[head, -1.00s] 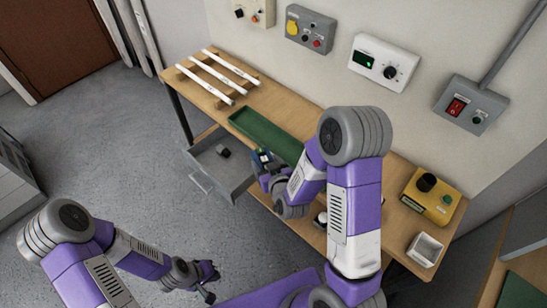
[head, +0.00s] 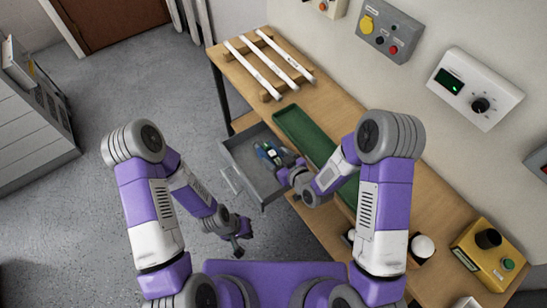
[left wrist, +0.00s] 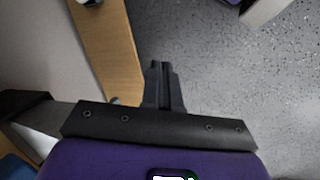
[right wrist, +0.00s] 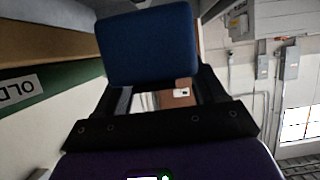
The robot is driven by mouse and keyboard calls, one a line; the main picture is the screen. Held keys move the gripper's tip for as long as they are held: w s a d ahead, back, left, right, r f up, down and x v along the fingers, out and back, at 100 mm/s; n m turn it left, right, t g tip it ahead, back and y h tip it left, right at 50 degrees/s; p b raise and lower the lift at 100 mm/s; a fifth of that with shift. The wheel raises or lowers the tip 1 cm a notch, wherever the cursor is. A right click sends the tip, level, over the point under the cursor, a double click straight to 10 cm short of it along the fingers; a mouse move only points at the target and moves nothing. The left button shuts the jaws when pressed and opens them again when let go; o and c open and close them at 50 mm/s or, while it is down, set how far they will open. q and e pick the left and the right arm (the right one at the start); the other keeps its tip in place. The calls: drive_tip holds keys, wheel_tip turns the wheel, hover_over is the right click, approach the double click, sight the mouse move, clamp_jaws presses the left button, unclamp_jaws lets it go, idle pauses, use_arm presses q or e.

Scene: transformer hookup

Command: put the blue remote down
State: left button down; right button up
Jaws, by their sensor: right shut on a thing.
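The blue remote (right wrist: 150,45) fills the top middle of the right wrist view, between the fingers of my right gripper (right wrist: 155,92), which is shut on it. In the head view my right gripper (head: 277,160) reaches over the open grey drawer (head: 240,158), with the remote at its tip. From above I cannot tell whether the remote touches the drawer floor. My left gripper (head: 238,243) hangs low over the floor, left of the bench. In the left wrist view its fingers (left wrist: 163,85) are together and empty.
The wooden bench (head: 232,66) carries white rods on a rack (head: 268,68), a green tray (head: 300,132) and a yellow box (head: 487,252). Control boxes, including a white one (head: 474,88), hang on the wall. The floor left of the drawer is clear.

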drive_tip(key=f, duration=0.4)
drive_tip(key=shift+s+f+b, duration=0.25)
drive_tip(key=shift+s+b, duration=0.05)
drive_tip(key=shift+b, duration=0.1)
drive_tip(key=shift+f+b, duration=0.45)
drive_tip(key=shift+f, duration=1.55)
drive_tip(key=shift+d, duration=0.1)
drive_tip(key=shift+f+b, duration=0.6)
drive_tip(key=shift+b, duration=0.15)
